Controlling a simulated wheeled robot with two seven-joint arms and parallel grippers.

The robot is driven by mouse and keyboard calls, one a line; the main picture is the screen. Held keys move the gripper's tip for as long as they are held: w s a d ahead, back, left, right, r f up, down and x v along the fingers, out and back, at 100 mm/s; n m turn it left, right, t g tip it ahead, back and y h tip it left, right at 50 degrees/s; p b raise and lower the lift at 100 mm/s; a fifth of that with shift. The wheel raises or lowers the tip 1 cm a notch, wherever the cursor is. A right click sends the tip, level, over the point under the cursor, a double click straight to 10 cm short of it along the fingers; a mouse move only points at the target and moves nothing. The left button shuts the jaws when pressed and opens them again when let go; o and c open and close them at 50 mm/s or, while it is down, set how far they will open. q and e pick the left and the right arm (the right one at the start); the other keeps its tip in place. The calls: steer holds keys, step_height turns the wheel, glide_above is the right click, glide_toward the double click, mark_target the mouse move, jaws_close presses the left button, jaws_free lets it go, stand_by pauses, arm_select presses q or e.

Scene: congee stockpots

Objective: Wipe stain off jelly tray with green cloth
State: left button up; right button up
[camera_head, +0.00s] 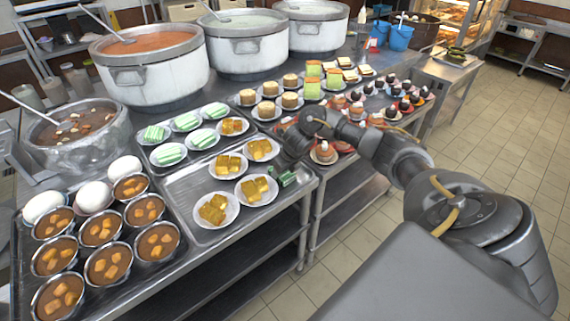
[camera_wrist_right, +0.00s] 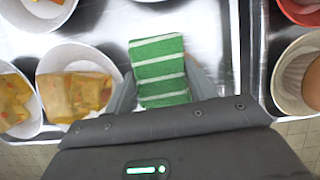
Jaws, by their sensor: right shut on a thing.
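The green cloth (camera_wrist_right: 158,68), with pale stripes, is between the fingers of my right gripper (camera_wrist_right: 162,88) in the wrist view. The gripper is shut on it. In the head view the cloth (camera_head: 287,179) shows at the right side of the jelly tray (camera_head: 184,186), low over the metal or touching it; I cannot tell which. The tray is steel and holds several white plates of yellow jelly (camera_head: 213,208). I see no clear stain; my gripper and forearm hide part of the tray's right side. My left gripper is not in view.
Jelly plates stand close to the left of the cloth. A tray of cakes (camera_head: 324,154) lies to the right, partly behind my arm. Green-striped cakes (camera_head: 169,154), soup bowls (camera_head: 107,263) and large stockpots (camera_head: 150,75) fill the counter. The tray's left strip is bare.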

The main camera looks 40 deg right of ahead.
steer(key=shift+f+b, duration=0.2)
steer(key=shift+b, duration=0.1)
steer(key=shift+d, duration=0.1)
steer(key=shift+d, duration=0.2)
steer(key=shift+d+b, duration=0.75)
steer(key=shift+d, duration=0.45)
steer(key=shift+d+r, duration=0.1)
steer(key=shift+d, duration=0.3)
steer(key=shift+r, duration=0.1)
steer(key=shift+a, duration=0.15)
